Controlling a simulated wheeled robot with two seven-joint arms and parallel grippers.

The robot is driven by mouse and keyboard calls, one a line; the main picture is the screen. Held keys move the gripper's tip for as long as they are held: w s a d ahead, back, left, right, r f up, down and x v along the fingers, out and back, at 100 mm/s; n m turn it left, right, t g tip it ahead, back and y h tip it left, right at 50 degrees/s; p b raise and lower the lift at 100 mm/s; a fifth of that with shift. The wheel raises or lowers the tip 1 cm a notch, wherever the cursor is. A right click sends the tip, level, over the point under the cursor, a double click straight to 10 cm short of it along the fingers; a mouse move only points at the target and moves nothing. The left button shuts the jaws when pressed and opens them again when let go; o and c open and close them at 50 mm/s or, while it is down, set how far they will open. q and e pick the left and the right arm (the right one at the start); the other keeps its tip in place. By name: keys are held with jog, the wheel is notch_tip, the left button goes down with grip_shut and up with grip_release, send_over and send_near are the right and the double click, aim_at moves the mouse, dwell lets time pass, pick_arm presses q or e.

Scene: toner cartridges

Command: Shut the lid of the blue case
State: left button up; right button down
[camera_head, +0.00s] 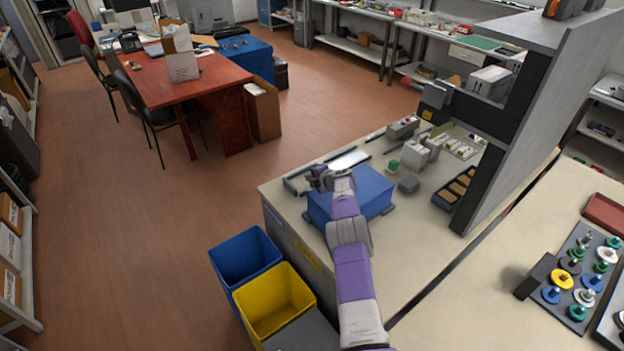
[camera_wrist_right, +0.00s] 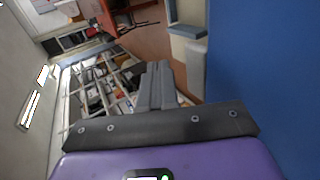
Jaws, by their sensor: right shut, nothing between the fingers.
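The blue case (camera_head: 374,191) is on the light worktop, near its left front edge. A broad blue face of it shows; I cannot tell from this view how far its lid is open. My right arm crosses in front of the case and hides part of it. My right gripper (camera_head: 320,180) is at the case's upper left, shut and empty. In the right wrist view its closed fingers (camera_wrist_right: 157,82) show, with a large plain blue surface (camera_wrist_right: 265,80) close on the right, probably the case. I cannot tell whether they touch. My left gripper is out of view.
Grey and white parts (camera_head: 415,152), a small green-topped item and a compartment tray (camera_head: 455,188) lie behind and right of the case. A grey partition (camera_head: 540,110) stands at the right. Blue (camera_head: 245,256) and yellow (camera_head: 272,302) bins stand below the worktop's left edge.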

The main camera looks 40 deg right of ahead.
jog(key=shift+f, duration=0.3)
dwell(0.5)
jog(key=shift+v, duration=3.75)
jog(key=shift+r, duration=0.1)
